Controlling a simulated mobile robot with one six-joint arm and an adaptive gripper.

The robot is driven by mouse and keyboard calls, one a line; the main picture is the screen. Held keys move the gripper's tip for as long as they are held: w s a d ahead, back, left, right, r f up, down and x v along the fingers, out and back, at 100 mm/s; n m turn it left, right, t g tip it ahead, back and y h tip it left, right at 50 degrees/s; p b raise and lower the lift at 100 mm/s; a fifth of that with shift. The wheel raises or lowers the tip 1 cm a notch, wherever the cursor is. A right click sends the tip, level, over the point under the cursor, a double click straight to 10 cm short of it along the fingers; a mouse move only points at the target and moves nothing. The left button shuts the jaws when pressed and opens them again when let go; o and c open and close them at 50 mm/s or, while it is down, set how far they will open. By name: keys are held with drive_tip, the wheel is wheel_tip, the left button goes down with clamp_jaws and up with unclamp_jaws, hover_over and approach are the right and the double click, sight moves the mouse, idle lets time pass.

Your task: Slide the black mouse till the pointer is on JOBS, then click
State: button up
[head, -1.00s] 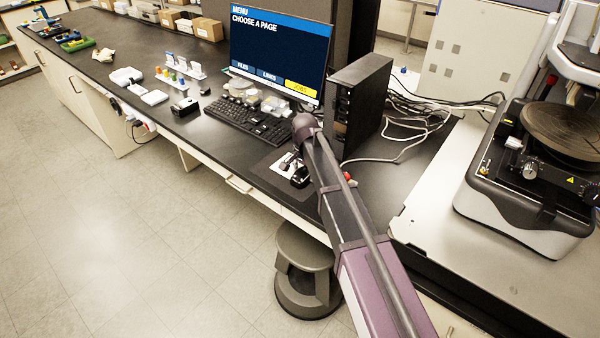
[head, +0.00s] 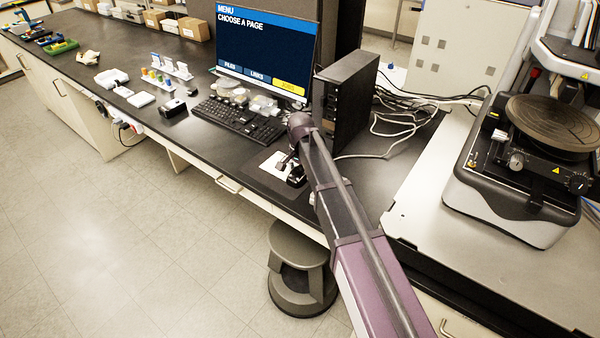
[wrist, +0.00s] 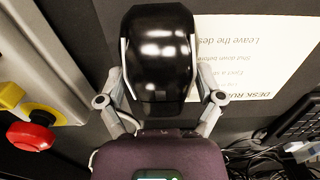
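The black mouse (wrist: 160,55) lies on the dark desk surface in the wrist view, between the two fingers of my gripper (wrist: 157,68). The fingers appear to touch both its sides. In the head view the mouse (head: 296,176) is small, and my gripper (head: 291,167) is partly hidden by my arm. The monitor (head: 265,50) shows "MENU" and "CHOOSE A PAGE" above the buttons FILES, LINKS and JOBS. The JOBS button (head: 289,86) at lower right is yellow; the other two are blue. I cannot make out a pointer at this size.
A printed white sheet (wrist: 240,55) lies right of the mouse. A red button (wrist: 30,136) on a yellow base is at left in the wrist view. The keyboard (head: 238,119) is left of my arm, the black computer tower (head: 340,105) behind it, with loose cables (head: 405,118) beside it.

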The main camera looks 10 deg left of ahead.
sight(300, 169)
idle(0.6)
drive_tip(key=shift+r+p, duration=3.5)
drive_tip(key=shift+r, duration=0.15)
